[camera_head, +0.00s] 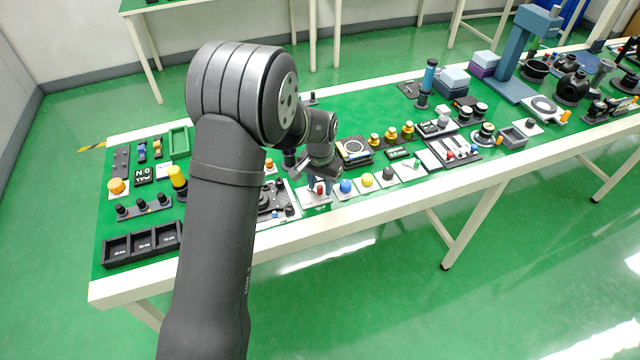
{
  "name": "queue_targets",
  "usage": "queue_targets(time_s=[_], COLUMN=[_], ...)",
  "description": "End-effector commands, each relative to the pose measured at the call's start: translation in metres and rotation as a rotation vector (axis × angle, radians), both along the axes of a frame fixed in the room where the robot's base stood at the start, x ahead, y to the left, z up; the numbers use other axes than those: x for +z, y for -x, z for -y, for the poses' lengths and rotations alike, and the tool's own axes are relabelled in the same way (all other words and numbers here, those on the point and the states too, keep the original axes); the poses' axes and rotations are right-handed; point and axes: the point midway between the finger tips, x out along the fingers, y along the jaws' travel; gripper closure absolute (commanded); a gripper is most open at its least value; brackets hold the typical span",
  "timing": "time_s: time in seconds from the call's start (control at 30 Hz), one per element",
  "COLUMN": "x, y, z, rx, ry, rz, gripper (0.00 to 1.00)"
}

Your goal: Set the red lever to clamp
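A small red part (320,188), which looks like the red lever, stands on a white plate (316,199) near the table's front edge. It is small and partly covered, so its setting cannot be read. My gripper (319,175) is just above it, pointing down. The fingers are too small and dark to show whether they are open or shut, or whether they touch the red part.
Plates with blue (346,186), yellow (367,180) and dark (388,173) knobs stand close to the right. A dark device (270,203) stands to the left, partly behind my arm. Black bins (143,243) are at the front left. Bare green table (350,110) lies behind.

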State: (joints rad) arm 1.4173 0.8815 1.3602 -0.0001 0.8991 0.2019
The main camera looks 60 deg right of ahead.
Motion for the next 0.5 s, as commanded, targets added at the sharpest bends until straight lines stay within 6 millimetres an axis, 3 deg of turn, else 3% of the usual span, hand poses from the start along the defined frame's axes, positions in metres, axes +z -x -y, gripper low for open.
queue_targets(time_s=[0.27, 0.5], x=[0.006, 0.050], y=[0.000, 0.000], z=[0.000, 0.001], rx=[0.000, 0.000], ry=[0.001, 0.005], rz=[0.000, 0.001], gripper=[0.62, 0.62])
